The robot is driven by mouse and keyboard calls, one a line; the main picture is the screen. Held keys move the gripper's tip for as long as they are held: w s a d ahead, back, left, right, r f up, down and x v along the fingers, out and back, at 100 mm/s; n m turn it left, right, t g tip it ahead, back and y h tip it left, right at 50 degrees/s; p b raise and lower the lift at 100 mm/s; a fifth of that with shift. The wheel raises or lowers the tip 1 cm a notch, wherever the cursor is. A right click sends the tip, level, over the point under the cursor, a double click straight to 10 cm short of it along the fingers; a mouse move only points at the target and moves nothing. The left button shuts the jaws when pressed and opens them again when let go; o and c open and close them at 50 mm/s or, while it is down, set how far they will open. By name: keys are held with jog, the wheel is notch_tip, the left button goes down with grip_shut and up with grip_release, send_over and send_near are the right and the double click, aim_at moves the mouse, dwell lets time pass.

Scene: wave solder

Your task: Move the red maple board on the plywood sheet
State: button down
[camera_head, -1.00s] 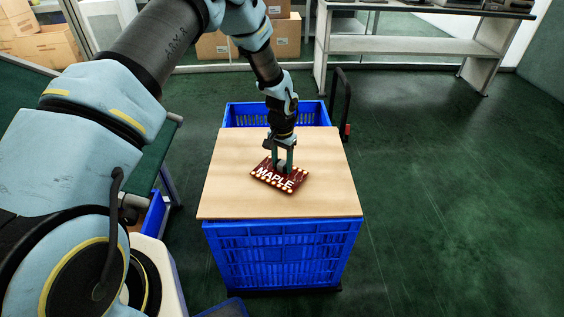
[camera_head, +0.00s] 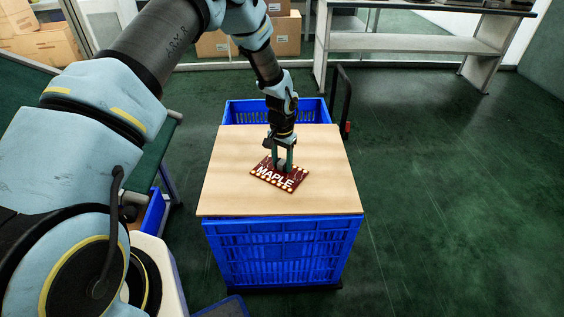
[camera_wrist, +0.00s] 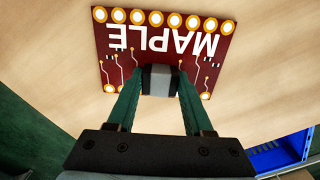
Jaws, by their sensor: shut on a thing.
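The red maple board (camera_head: 264,181), dark red with white MAPLE lettering and gold-ringed holes, is over the middle of the plywood sheet (camera_head: 225,175). In the wrist view the board (camera_wrist: 160,28) appears with its lettering upside down. My gripper (camera_head: 284,167) points down at the board. In the wrist view its two green fingers (camera_wrist: 159,79) are closed on the grey block at the board's edge. The board looks flat and close to the sheet; I cannot tell whether it touches. The fingers hide a little of the board.
The sheet rests on a blue crate (camera_head: 282,255), with another blue crate (camera_head: 245,112) behind it. A black handle (camera_head: 341,100) stands at the right rear. A white shelf (camera_head: 410,46) is at the back. The green floor on the right is clear.

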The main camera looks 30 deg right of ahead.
aim_at(282, 162)
jog(key=shift+c, duration=1.1)
grip_release()
notch_tip(282, 162, up, 11)
jog(key=b, duration=0.1)
jog(key=shift+f, duration=0.1)
